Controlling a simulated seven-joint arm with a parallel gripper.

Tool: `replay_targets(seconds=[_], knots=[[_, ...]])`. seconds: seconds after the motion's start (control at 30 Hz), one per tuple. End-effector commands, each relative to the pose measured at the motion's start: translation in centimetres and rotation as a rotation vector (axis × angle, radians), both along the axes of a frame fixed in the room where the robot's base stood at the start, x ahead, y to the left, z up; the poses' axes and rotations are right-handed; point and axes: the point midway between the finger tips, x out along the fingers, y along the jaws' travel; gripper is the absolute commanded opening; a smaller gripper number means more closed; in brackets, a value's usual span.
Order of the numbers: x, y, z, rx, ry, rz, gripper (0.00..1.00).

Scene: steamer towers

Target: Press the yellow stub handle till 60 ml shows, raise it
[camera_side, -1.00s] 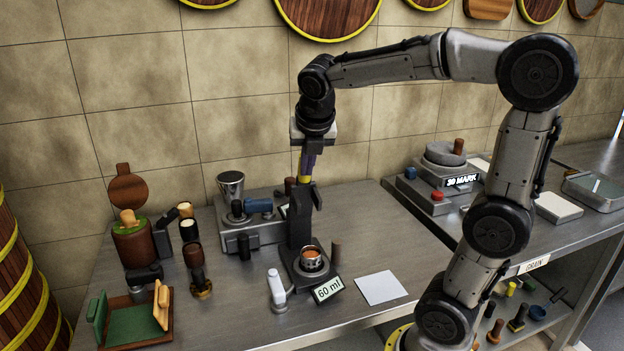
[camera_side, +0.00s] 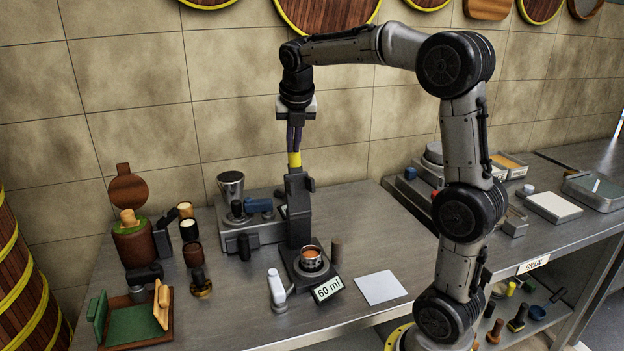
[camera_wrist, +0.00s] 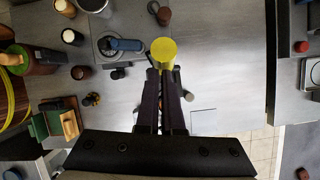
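The yellow stub handle (camera_side: 294,159) stands at the top of a dark press column (camera_side: 298,215) in the side view. My gripper (camera_side: 294,150) points down from above, its two narrow fingers close together with their tips at the handle; it looks shut on it. In the wrist view, the yellow handle (camera_wrist: 163,50) shows at the ends of my fingers (camera_wrist: 161,78); the exact contact is hard to see. The display (camera_side: 329,289) at the foot of the press reads 60 ml. A small metal cup (camera_side: 311,259) with orange-brown contents sits on the press base.
A grey machine with a blue handle (camera_side: 259,206) and a metal cup (camera_side: 231,185) stands behind left. A white bottle-like piece (camera_side: 277,287) stands in front. A white sheet (camera_side: 380,288) lies on clear counter to the right. A green-lined wooden box (camera_side: 135,325) is front left.

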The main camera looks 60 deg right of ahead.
Motion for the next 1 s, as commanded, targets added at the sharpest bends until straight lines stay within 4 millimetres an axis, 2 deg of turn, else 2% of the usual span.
replay_targets(seconds=[0.03,0.47,0.63,0.77,0.83,1.0], knots=[[0.5,-0.8,-0.1,-0.018,-0.011,-0.001,0.00],[0.4,-0.9,-0.2,-0.017,-0.008,-0.004,0.00],[-0.3,0.3,0.3,-0.014,-0.007,-0.001,0.00],[-1.6,2.5,0.9,-0.007,-0.004,0.002,0.00],[-2.2,3.4,1.6,-0.004,-0.003,-0.001,0.00],[-1.8,3.3,5.6,-0.002,-0.004,-0.003,0.00]])
